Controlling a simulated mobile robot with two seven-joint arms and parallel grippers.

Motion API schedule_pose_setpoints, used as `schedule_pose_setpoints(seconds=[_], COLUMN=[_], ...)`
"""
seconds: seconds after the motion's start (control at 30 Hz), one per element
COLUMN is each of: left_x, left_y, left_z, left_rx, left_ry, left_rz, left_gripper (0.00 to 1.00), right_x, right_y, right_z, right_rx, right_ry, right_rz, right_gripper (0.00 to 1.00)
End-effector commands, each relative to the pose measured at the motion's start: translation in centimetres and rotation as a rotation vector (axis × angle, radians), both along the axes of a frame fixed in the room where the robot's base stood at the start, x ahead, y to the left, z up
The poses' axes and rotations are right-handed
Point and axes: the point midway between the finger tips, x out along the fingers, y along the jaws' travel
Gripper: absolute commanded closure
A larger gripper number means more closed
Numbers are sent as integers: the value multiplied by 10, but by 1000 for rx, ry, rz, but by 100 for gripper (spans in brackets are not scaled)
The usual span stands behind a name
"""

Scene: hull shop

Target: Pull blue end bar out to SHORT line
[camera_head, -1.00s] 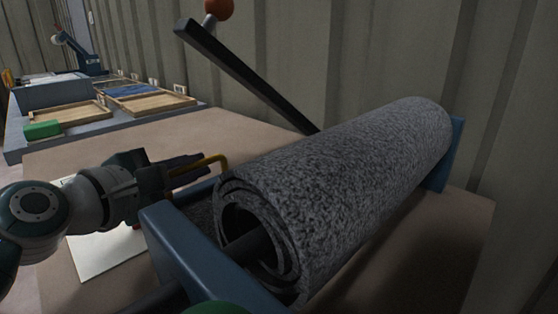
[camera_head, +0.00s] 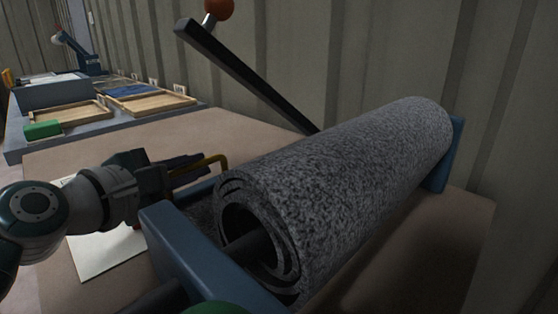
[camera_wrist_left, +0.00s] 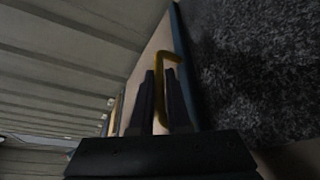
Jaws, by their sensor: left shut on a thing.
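A roll of dark grey speckled material (camera_head: 340,170) lies in a blue frame (camera_head: 205,262) on the brown table. My left gripper (camera_head: 200,165) is at the left side of the roll, beyond the frame's near end. It is shut on a yellow bent handle (camera_head: 222,160). In the left wrist view the yellow handle (camera_wrist_left: 161,90) stands between the two dark fingers. A narrow blue strip (camera_wrist_left: 187,70), likely the blue end bar, runs along the grey material beside the fingers. In the head view most of this bar is hidden. I cannot make out a SHORT line. My right gripper is not in view.
A white sheet (camera_head: 95,258) lies under my left arm. Wooden trays (camera_head: 160,103) and a green block (camera_head: 43,129) are on the back bench. Brown tabletop (camera_head: 235,135) is clear behind the gripper.

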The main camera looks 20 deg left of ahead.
Motion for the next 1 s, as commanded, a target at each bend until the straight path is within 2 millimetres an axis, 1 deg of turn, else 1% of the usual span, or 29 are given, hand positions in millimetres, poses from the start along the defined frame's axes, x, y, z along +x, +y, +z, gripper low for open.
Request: schedule_pose_setpoints(seconds=[0.07,0.13,0.3,0.43,0.53,0.8,0.83,0.9,0.93,1.0], left_x=[1,6,20,28,30,30,30,30,30,30], left_y=[3,13,49,69,75,75,75,74,74,74], left_z=[-1,-3,-6,-4,-2,-1,-1,-1,0,0], left_rx=[1,4,6,3,1,-1,0,0,0,0], left_ry=[0,0,1,1,2,2,2,2,1,1], left_rz=[0,0,2,2,2,1,1,1,0,0], left_gripper=[100,100,100,100,100,100,83,75,73,73], right_x=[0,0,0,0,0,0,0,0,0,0], right_y=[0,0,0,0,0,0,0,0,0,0], right_z=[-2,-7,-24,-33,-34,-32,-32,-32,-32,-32], right_rx=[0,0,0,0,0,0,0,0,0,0], right_ry=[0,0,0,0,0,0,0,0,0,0], right_rz=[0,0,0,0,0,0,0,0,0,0], right_gripper=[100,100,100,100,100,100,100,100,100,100])
